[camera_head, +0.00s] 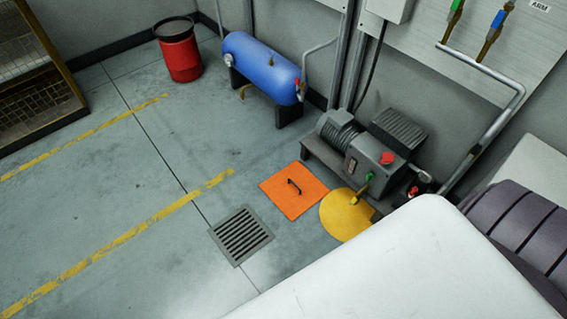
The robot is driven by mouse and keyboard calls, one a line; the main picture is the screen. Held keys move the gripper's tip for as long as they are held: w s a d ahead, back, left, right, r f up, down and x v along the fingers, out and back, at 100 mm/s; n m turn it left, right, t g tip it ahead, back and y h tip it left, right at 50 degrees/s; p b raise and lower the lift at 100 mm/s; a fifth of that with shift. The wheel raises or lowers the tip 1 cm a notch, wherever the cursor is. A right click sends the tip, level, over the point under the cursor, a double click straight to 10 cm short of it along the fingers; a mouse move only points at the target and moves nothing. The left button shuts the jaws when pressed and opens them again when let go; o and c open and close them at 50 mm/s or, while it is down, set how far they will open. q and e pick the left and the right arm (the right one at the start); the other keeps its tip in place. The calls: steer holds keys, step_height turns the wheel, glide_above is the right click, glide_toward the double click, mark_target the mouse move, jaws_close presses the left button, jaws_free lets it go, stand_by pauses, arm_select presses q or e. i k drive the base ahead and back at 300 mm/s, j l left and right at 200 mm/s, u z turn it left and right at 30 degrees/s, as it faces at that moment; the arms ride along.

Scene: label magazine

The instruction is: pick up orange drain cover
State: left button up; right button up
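The orange drain cover (283,200) is a flat square plate lying on the grey floor, with a black handle on its top. It lies just behind and to the right of the dark floor drain grate (240,236), apart from it. Neither gripper shows in the head view. Nothing is seen holding the cover.
A yellow disc (343,217) lies right of the cover, beside a grey pump unit (365,158). A blue tank (262,68) and a red drum (180,52) stand at the back. A large white surface fills the lower right. Floor to the left is clear.

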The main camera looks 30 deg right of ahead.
mark_target(293, 189)
steer(key=i+j+z, duration=0.1)
steer(key=i+z, duration=0.3)
steer(key=i+j+z, duration=0.4)
steer(key=i, duration=0.15)
steer(key=l, duration=0.1)
